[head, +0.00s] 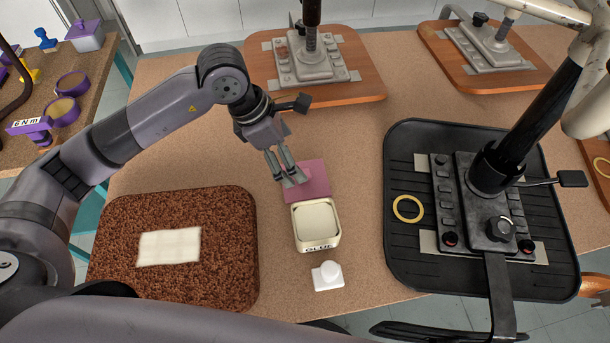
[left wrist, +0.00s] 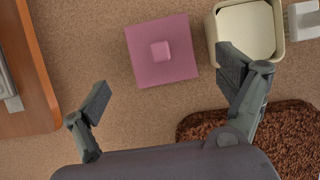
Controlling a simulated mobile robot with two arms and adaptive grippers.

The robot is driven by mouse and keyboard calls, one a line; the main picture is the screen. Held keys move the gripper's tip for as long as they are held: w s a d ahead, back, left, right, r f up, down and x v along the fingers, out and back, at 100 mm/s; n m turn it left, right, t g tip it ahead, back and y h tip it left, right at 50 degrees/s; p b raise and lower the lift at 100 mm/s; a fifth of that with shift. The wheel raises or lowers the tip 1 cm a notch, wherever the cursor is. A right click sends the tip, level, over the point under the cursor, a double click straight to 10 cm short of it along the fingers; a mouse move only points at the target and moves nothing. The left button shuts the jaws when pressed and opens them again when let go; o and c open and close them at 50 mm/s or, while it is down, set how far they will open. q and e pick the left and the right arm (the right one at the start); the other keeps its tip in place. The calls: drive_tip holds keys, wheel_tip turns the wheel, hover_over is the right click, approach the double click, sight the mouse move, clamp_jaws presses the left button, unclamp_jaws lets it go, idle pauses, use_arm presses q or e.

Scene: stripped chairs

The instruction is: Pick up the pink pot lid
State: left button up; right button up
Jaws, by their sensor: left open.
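The pink pot lid (head: 309,182) is a flat square with a small raised square knob, lying on the tan table. It also shows in the left wrist view (left wrist: 174,68), whole and unobstructed. My left gripper (head: 291,180) is above the lid in the head view, partly covering its left side there. In the left wrist view its two fingers (left wrist: 165,85) are spread wide with nothing between them, and the lid lies beyond the fingertips. My right gripper is not in view.
A cream container (head: 300,243) labelled GLUE stands close by the lid. A white knobbed piece (head: 328,276) lies nearer me. A brown textured pad (head: 220,265) bearing a white cloth is at left. A black tray (head: 400,265) holds a chair mechanism and yellow ring (head: 397,210).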

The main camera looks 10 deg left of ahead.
sight(305, 172)
use_arm(q)
drive_tip(key=x, duration=0.3)
drive_tip(key=shift+w+d+f, duration=0.1)
drive_tip(key=shift+d+f, duration=0.15)
drive_tip(key=shift+f, duration=0.3)
drive_tip(key=p+x, duration=0.1)
drive_tip(key=x, duration=0.3)
drive_tip(key=shift+a+f+p, duration=0.15)
drive_tip(key=shift+f+p, duration=0.05)
drive_tip(key=shift+p, duration=0.1)
drive_tip(key=shift+f, duration=0.45)
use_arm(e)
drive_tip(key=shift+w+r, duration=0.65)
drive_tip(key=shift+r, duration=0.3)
use_arm(q)
drive_tip(key=shift+c, duration=0.6)
drive_tip(key=c, duration=0.7)
